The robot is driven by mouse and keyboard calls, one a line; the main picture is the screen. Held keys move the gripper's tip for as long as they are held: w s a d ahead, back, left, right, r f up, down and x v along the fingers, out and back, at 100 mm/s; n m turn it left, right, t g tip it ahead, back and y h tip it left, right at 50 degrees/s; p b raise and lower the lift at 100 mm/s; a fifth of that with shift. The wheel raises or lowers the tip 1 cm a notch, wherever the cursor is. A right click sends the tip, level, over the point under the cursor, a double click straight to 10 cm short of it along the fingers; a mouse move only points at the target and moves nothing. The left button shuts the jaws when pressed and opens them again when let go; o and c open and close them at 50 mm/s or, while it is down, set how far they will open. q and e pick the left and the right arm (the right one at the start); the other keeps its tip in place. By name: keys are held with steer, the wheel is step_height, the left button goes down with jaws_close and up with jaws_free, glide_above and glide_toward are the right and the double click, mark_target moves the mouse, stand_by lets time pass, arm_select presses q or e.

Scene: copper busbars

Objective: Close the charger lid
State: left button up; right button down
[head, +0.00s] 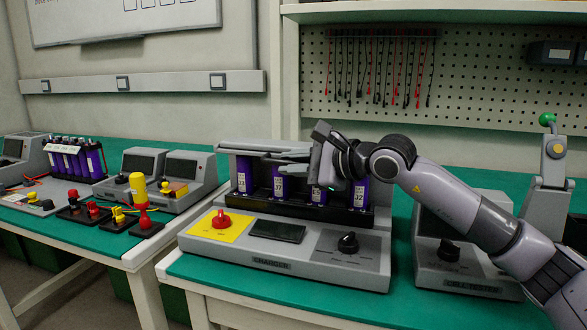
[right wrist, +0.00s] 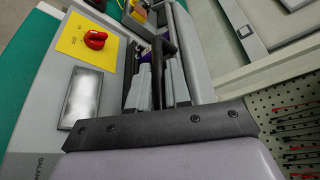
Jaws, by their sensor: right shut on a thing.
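The grey charger (head: 285,250) stands on the green bench with several purple cells (head: 243,180) upright in its dark bay. Its grey lid (head: 250,145) is at the back above the cells, which remain exposed from the front, so the lid stands raised. My right gripper (head: 283,158) reaches in from the right at the lid's front, above the cells. In the right wrist view its grey fingers (right wrist: 160,88) are shut around a dark bar (right wrist: 160,48) beside the lid (right wrist: 190,45). The arm hides the lid's right end. My left gripper is not in view.
The cell tester (head: 450,270) stands close on the right, under my arm. A second bench with devices is at left.

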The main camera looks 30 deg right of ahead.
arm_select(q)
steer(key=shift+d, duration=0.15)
arm_select(e)
steer(key=shift+f, duration=0.15)
steer(key=c, duration=1.4)
jaws_free()
arm_select(q)
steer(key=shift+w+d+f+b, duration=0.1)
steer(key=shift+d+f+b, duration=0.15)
steer(key=shift+b, duration=0.2)
arm_select(e)
steer(key=v, duration=0.7)
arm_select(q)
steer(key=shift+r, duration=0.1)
